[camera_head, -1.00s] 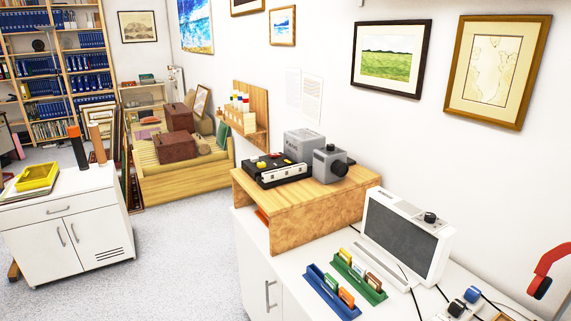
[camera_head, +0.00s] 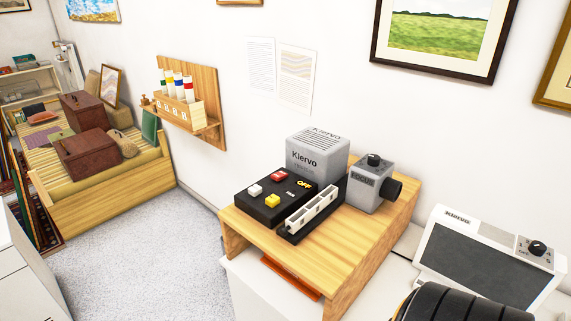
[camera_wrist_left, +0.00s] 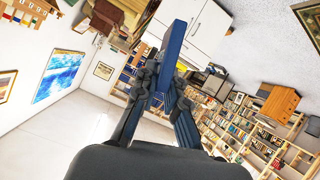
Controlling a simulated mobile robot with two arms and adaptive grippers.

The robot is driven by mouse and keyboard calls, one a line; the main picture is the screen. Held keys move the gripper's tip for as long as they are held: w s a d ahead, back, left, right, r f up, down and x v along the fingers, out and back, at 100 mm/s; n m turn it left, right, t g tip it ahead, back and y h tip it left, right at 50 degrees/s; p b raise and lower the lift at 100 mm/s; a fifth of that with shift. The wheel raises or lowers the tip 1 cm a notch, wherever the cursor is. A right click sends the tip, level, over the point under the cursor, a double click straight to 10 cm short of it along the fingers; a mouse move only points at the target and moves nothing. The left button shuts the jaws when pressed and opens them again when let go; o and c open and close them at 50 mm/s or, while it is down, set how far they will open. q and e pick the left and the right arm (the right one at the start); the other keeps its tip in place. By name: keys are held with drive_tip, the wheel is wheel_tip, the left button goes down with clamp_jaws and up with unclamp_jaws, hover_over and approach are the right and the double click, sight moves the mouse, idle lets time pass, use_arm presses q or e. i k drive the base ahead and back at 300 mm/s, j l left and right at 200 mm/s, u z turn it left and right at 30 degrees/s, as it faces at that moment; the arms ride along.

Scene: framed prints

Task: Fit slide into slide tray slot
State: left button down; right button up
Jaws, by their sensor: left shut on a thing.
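My left gripper (camera_wrist_left: 165,78) shows in the left wrist view, with its dark fingers shut on a thin blue piece (camera_wrist_left: 175,38). The piece is seen nearly edge-on and sticks out past the fingertips; it looks like a slide, but its face is hidden. In the head view a white slotted slide tray (camera_head: 312,208) lies along the front of the grey Kiervo projector (camera_head: 316,158). The tray is on a wooden stand (camera_head: 283,243). Neither gripper shows in the head view.
A black control box (camera_head: 270,200) with coloured buttons sits left of the tray, and a grey focus unit (camera_head: 369,184) to its right. A white light box (camera_head: 490,255) stands at the lower right. A ribbed black part, likely my arm, is in front of it.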

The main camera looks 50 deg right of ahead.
sight(327, 199)
drive_tip(key=i, duration=1.9)
drive_tip(key=i+z, duration=0.2)
drive_tip(key=i, duration=0.3)
drive_tip(key=i+j+z, duration=0.2)
drive_tip(key=i, duration=0.25)
drive_tip(key=i+j+z, duration=0.2)
drive_tip(key=i, duration=0.3)
drive_tip(key=z, duration=4.6)
